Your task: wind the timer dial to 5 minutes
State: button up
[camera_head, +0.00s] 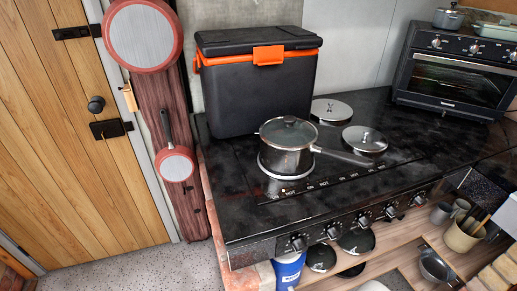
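A black toaster oven (449,80) stands at the back right of the black counter. It has several silver knobs along its top front panel, including a left knob (436,43), a middle knob (475,48) and a right knob (512,56). Which one is the timer dial, and where any of them points, is too small to tell. The right side of the oven is cut off by the picture edge. My gripper is not in view.
A lidded pot (287,150) sits on the black stove (240,205), its handle pointing right. More knobs (362,222) line the stove's front edge. A black cooler (257,90) stands behind. A wooden door (75,150) is at left, with clear floor (180,268) beside it.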

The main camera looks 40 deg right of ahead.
aim_at(419, 201)
jog(key=z, duration=1.5)
jog(key=k+l+z, duration=0.1)
jog(key=l, duration=0.35)
jog(key=k+l, duration=0.1)
jog(key=l, duration=0.3)
jog(key=k+z, duration=0.05)
